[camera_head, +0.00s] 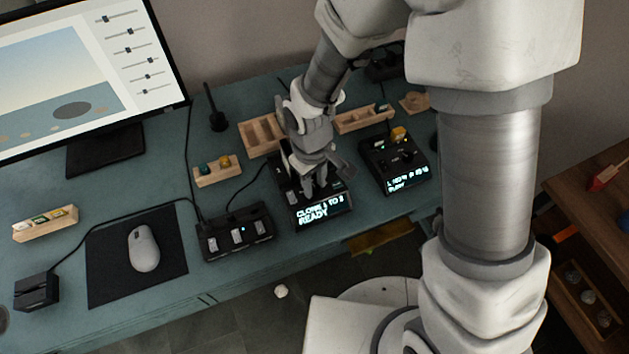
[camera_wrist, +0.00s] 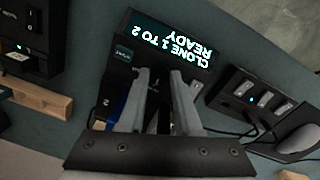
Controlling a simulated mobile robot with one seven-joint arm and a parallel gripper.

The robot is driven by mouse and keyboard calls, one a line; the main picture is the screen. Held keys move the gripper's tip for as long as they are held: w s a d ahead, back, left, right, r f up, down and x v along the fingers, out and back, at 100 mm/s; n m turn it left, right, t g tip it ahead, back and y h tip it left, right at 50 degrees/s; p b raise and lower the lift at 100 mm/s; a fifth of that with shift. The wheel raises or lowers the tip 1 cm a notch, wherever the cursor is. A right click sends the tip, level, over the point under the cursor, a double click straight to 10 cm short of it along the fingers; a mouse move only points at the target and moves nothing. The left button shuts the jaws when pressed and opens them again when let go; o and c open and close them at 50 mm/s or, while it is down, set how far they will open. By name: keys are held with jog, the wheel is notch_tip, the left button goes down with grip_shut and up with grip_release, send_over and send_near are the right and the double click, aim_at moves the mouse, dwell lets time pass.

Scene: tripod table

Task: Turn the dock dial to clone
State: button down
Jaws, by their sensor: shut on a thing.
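The dock (camera_head: 322,210) is a black box on the teal desk with a lit display along its front. In the wrist view the dock (camera_wrist: 121,58) shows the display text "CLONE 1 TO 2 READY". My gripper (camera_head: 313,188) reaches down onto the top of the dock. In the wrist view my gripper (camera_wrist: 163,118) has its two grey fingers either side of the dial's place and is shut on the dial. The dial itself is hidden by the fingers, so its pointer cannot be read. A blue part shows beside the left finger.
A second black device with a lit display (camera_head: 398,180) stands right of the dock. A black switch box (camera_head: 236,232) stands to its left. Wooden trays (camera_head: 262,135) lie behind. A mouse (camera_head: 143,248) on a dark mat and a monitor (camera_head: 80,80) are farther left.

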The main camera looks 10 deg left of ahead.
jog(key=c, duration=0.6)
grip_release()
jog(key=shift+r, duration=0.1)
notch_tip(320, 180, up, 17)
jog(key=p, duration=0.3)
jog(key=shift+s+a, duration=0.25)
jog(key=shift+s, duration=0.1)
jog(key=shift+r, duration=0.1)
jog(key=s+d+r+m+t+p, duration=0.1)
jog(key=d+r+m, duration=0.4)
jog(key=d, duration=0.5)
jog(key=s+d+r+m+t+p, duration=0.1)
jog(key=s+d+r+m+t, duration=0.3)
jog(key=d+r, duration=0.5)
jog(key=shift+s+d+r+m, duration=0.45)
jog(key=shift+s+d, duration=0.35)
jog(key=shift+s, duration=0.35)
